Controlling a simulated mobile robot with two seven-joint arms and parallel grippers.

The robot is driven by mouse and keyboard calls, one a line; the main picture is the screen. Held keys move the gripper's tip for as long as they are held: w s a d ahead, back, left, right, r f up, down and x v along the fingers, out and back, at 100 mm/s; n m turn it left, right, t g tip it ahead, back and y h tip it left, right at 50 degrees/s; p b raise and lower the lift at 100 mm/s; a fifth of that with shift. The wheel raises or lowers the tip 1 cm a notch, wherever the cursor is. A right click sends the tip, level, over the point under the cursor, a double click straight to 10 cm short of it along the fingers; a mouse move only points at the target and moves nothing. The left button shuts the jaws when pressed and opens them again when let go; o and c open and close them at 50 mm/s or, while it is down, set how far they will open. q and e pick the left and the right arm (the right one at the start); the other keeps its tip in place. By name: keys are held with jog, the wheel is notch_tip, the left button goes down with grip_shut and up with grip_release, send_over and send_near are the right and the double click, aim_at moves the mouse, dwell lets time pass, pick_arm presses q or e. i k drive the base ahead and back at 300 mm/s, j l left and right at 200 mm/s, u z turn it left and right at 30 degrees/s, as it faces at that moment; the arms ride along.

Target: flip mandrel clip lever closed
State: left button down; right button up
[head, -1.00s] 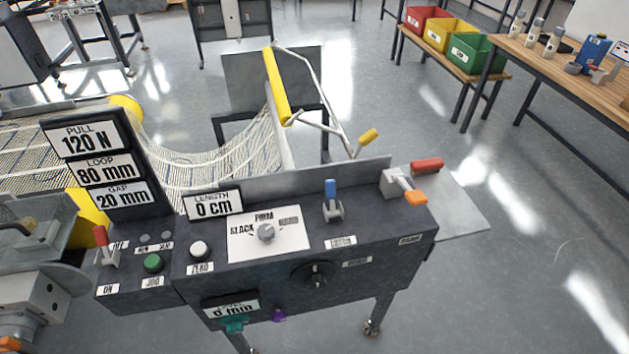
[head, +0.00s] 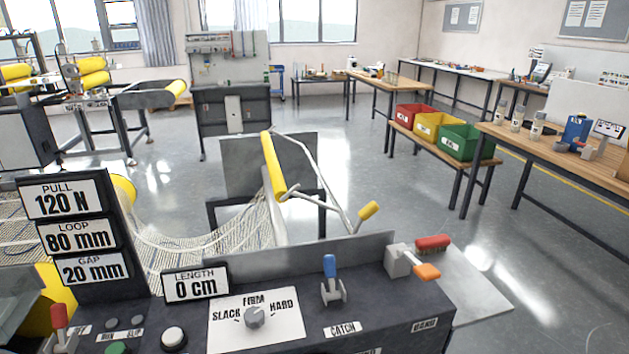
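No gripper of mine shows in the head view. I cannot tell which part is the mandrel clip lever. A yellow roller (head: 273,165) stands tilted behind the control panel (head: 395,305), with the mesh (head: 215,245) hanging to its left. A bent grey bar frame (head: 322,175) beside the roller ends in a yellow grip (head: 368,210), which points up and right. On the panel are an upright blue-handled lever (head: 330,267), labelled CATCH, and a grey block with an orange-tipped lever (head: 427,271). A red-handled part (head: 432,242) lies just behind the orange tip.
Behind left stands another machine with yellow rollers (head: 93,80). A grey cabinet (head: 232,105) stands at the back. Red, yellow and green bins (head: 468,143) sit on a bench at right, near a wooden workbench (head: 560,150). The floor between is clear.

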aim_at(329, 261)
jog(key=j+z, duration=0.2)
jog(key=j, duration=0.5)
jog(key=j+z, duration=0.2)
jog(key=j, duration=0.5)
jog(key=k+j+z, duration=0.15)
jog(key=j, duration=0.55)
jog(key=i, duration=0.05)
